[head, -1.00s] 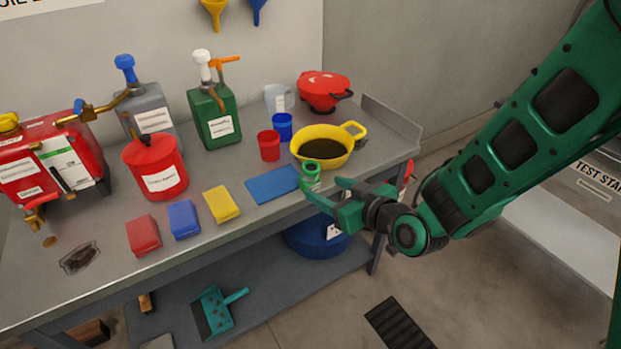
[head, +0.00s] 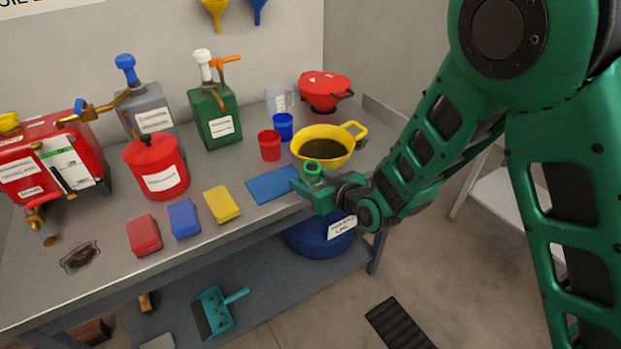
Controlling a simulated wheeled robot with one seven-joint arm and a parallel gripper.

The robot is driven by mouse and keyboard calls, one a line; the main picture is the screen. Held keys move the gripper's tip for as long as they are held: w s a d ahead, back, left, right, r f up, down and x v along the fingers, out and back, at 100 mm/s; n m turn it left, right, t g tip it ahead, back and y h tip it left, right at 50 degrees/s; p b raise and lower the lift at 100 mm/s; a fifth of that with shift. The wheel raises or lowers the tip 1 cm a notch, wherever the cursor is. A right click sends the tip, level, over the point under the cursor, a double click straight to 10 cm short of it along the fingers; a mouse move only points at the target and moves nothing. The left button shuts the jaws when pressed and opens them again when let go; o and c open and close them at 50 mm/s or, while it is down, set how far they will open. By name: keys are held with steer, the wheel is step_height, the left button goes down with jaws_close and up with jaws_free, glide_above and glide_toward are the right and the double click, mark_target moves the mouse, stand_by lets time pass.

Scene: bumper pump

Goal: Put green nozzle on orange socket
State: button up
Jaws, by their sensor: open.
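The jaws are open. An orange fitting (head: 228,60) sits at the top of the green pump can (head: 215,115), beside a white pump head; it is the only clearly orange part I see. I cannot tell its socket opening from here.
The yellow pan (head: 325,146) of dark liquid stands just behind the nozzle. The bench's front middle has several coloured blocks.

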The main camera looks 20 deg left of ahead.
steer(key=shift+c, duration=0.6)
steer(key=c, duration=1.3)
